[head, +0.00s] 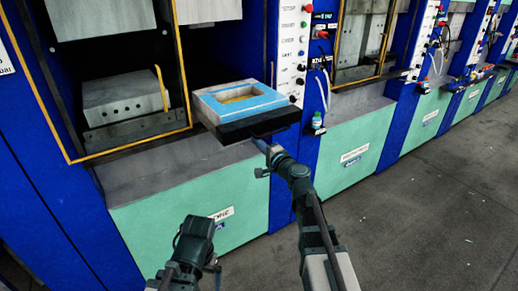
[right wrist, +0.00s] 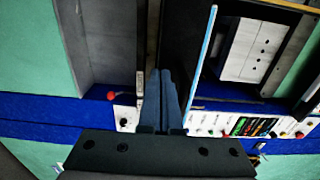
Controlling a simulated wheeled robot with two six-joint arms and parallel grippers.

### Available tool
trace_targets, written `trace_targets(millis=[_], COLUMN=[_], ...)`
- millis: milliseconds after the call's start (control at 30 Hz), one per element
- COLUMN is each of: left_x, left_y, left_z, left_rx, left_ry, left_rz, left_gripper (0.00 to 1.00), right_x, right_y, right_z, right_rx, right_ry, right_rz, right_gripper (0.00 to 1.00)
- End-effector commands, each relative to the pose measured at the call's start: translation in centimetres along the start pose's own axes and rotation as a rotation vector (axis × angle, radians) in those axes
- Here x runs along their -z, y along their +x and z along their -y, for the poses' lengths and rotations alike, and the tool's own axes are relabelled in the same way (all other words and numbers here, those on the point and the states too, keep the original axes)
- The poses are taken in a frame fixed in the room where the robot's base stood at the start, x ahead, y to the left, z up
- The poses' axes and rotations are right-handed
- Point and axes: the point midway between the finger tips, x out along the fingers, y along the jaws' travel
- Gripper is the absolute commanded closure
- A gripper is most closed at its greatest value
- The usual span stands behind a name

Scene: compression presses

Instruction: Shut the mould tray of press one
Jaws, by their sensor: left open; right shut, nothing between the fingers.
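The mould tray (head: 207,104) has a light blue rim, a yellowish recess and a dark front bar (head: 262,124). It juts out from its press, left of a white control panel (head: 291,45). My right gripper (head: 262,145) is shut and empty at the tray's front bar; I cannot tell if it touches. In the right wrist view its closed fingers (right wrist: 161,75) lie beside a thin light blue edge (right wrist: 203,60), seemingly the tray's. My left gripper (head: 196,225) is open, low in the head view, in front of the green base and away from the tray.
A yellow-edged press opening (head: 180,70) with a grey block (head: 125,95) is left of the tray. A grey ledge (head: 150,177) and green base panel (head: 160,225) are below. The grey floor (head: 430,210) at right is clear.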

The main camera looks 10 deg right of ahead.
Motion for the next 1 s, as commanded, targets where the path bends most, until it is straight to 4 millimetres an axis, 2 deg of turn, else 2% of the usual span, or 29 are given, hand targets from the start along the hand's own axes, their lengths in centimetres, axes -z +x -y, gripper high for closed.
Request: trace_targets(millis=[433, 567, 667, 767, 1000], left_x=[0.0, 0.0, 0.0, 0.0, 0.0], left_y=[0.0, 0.0, 0.0, 0.0, -0.1], left_z=[0.0, 0.0, 0.0, 0.0, 0.0], left_rx=[0.0, 0.0, 0.0, 0.0, 0.0], left_ry=[0.0, 0.0, 0.0, 0.0, 0.0], left_rz=[0.0, 0.0, 0.0, 0.0, 0.0], left_gripper=[0.0, 0.0, 0.0, 0.0, 0.0], right_x=[0.2, 0.2, 0.3, 0.4, 0.5], right_y=[0.5, 1.5, 3.3, 6.2, 15.1], right_z=[0.0, 0.0, 0.0, 0.1, 0.1], right_rx=[0.0, 0.0, 0.001, 0.002, 0.002], right_ry=[0.0, 0.0, 0.001, 0.003, 0.005], right_rz=[-0.001, -0.001, 0.0, 0.001, 0.001], right_gripper=[1.0, 1.0, 1.0, 1.0, 1.0])
